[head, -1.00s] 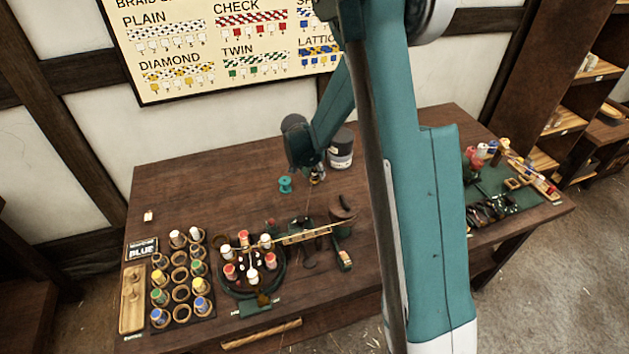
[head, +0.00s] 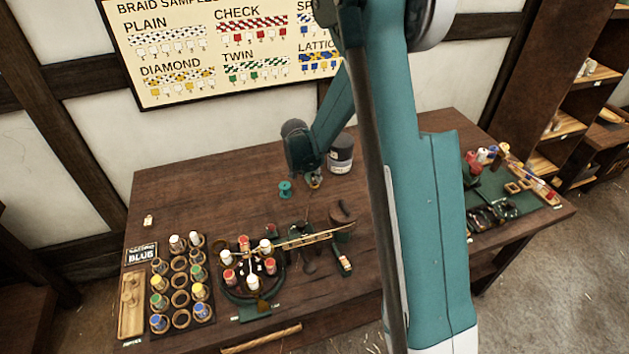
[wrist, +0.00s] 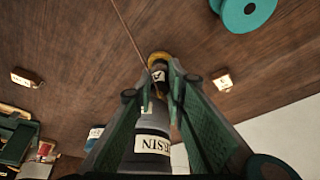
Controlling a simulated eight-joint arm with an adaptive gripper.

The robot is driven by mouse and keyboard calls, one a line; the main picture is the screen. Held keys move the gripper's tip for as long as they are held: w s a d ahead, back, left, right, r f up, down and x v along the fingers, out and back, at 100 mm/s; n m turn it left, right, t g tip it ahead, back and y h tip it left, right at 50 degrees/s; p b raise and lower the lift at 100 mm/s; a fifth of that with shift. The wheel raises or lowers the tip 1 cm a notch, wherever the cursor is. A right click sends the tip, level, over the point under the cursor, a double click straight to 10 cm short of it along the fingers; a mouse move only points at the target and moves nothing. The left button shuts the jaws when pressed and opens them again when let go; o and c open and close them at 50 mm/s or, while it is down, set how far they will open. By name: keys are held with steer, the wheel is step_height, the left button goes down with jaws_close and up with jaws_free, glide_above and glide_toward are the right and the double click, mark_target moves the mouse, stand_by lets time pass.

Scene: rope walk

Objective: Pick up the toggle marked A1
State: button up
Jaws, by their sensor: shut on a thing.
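My gripper (wrist: 167,84) is shut on a small dark toggle (wrist: 159,77) with a yellow ring and a white label. The label's marking is too small to read. A thin cord runs from it towards the upper left of the wrist view. In the head view my gripper (head: 314,180) is low over the back middle of the table, just right of a teal spool (head: 285,189). I cannot tell whether the toggle touches the table. Two small labelled tags, a left one (wrist: 27,77) and a right one (wrist: 222,82), lie on the wood on either side of it.
A resin jar (head: 341,153) stands close to my gripper. In front are a round braiding stand (head: 278,288) with bobbins and a dark cup (head: 342,212). A bobbin rack (head: 188,334) is front left, a green mat (head: 535,203) right.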

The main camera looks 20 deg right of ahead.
steer(key=shift+r, duration=0.15)
steer(key=shift+r+p, duration=0.55)
steer(key=shift+r, duration=4.3)
